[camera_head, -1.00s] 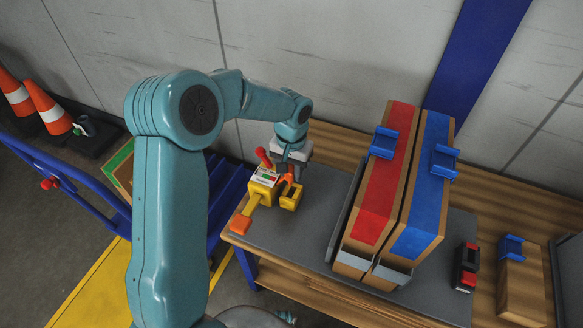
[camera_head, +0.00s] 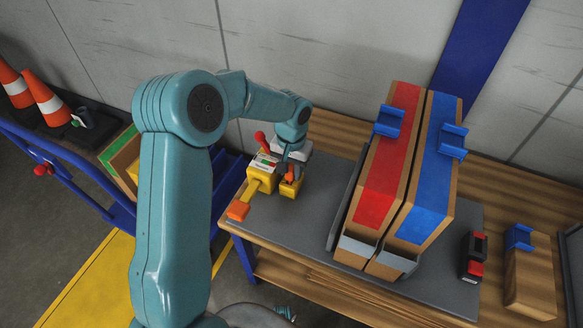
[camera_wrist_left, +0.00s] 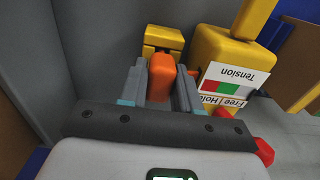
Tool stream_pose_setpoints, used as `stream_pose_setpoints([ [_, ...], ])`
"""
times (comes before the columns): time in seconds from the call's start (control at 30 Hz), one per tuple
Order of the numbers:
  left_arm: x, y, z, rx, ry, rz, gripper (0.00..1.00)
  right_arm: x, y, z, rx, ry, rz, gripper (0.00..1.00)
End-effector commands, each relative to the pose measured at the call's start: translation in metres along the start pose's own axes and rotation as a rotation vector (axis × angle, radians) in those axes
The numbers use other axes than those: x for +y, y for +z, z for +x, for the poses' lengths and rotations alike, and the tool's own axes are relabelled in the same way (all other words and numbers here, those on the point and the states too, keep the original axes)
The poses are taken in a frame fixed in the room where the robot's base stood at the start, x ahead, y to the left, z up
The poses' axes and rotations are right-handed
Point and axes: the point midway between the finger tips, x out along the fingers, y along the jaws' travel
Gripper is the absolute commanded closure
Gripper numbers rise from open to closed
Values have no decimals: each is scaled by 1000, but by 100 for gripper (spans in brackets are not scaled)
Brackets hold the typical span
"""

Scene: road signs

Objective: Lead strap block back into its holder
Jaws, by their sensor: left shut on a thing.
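My left gripper (camera_head: 290,168) points down at the table's left end. In the left wrist view its two grey fingers are shut on an orange block (camera_wrist_left: 161,76), taken to be the strap block. A yellow slotted piece (camera_head: 292,188), apparently its holder, stands right below the gripper. In the wrist view this yellow piece (camera_wrist_left: 164,38) shows just beyond the block. I cannot tell whether the block is inside it or only above. Beside it stands a yellow tensioner (camera_head: 262,173) with a "Tension / Free / Hold" label (camera_wrist_left: 229,84) and a red lever (camera_head: 262,140). My right gripper is out of view.
An orange-ended yellow handle (camera_head: 238,210) juts toward the front left edge. Two long cartons with red (camera_head: 385,170) and blue (camera_head: 432,185) tops stand right of the gripper. A black-red device (camera_head: 474,257) and small box (camera_head: 530,280) lie further right. Grey mat between is clear.

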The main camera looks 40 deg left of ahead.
Motion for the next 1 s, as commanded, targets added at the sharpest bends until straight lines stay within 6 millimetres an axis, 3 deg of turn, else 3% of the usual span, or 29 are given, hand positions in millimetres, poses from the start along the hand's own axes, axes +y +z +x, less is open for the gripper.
stream_pose_setpoints([
  [1.0, 0, 0, 6, 0, 0, 0, 88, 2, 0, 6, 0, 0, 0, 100],
])
